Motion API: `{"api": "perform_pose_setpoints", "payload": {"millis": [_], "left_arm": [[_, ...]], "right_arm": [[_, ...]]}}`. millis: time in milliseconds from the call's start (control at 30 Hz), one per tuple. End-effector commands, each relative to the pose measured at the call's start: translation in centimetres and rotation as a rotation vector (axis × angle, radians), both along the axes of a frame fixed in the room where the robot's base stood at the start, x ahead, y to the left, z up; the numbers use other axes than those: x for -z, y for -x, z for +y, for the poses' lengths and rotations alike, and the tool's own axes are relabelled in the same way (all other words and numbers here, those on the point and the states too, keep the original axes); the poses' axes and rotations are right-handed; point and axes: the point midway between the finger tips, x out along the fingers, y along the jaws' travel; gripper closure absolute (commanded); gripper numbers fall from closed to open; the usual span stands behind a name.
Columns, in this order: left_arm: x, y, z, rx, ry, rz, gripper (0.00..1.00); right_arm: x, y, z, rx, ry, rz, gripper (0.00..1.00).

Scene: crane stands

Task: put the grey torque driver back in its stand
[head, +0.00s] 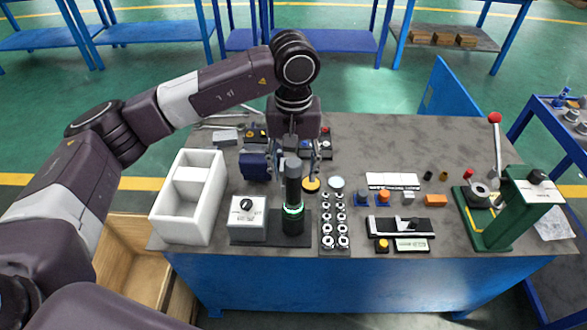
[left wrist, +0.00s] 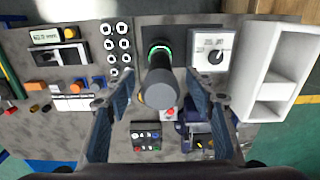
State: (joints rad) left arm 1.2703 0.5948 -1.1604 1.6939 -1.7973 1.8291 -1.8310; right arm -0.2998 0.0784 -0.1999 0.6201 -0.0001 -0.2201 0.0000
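The grey torque driver (head: 293,182) stands upright in its black stand (head: 292,242), with a lit green ring low around it. In the left wrist view the driver (left wrist: 159,90) shows from above, its round grey end toward the camera, and the stand's ring glows behind it. My left gripper (head: 301,178) is open, pointing down, just behind the driver in the head view. In the left wrist view its fingers lie on either side of the driver's end, apart from it. Whether they reach around the shaft is hard to tell. My right gripper is not in view.
A grey box with a dial (head: 247,220) and a white divided tray (head: 187,197) stand left of the stand. A socket rack (head: 334,222) is close on its right. A blue vise-like block (head: 255,166) sits behind. A green press (head: 508,210) stands far right.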

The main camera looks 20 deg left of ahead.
Motion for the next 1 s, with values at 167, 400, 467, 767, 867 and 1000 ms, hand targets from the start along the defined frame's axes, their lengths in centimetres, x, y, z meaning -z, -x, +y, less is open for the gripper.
{"api": "perform_pose_setpoints", "payload": {"millis": [167,400,467,767,867,1000], "left_arm": [[0.3,0.1,0.0,0.0,-0.003,0.005,0.51],[0.0,0.1,0.0,0.0,-0.002,0.004,0.51],[-0.2,0.1,0.0,0.0,-0.002,0.003,0.51],[-2.6,0.0,0.0,0.0,-0.001,0.001,0.51],[-3.4,0.0,0.0,0.0,-0.001,0.001,0.51],[-4.5,0.0,0.0,0.0,-0.002,0.002,0.51]], "right_arm": [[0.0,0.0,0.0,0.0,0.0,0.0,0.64],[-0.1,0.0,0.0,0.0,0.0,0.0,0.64],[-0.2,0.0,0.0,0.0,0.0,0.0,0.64],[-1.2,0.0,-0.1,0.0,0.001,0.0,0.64],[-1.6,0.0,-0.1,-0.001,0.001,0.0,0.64],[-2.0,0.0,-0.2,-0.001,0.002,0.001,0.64]]}}
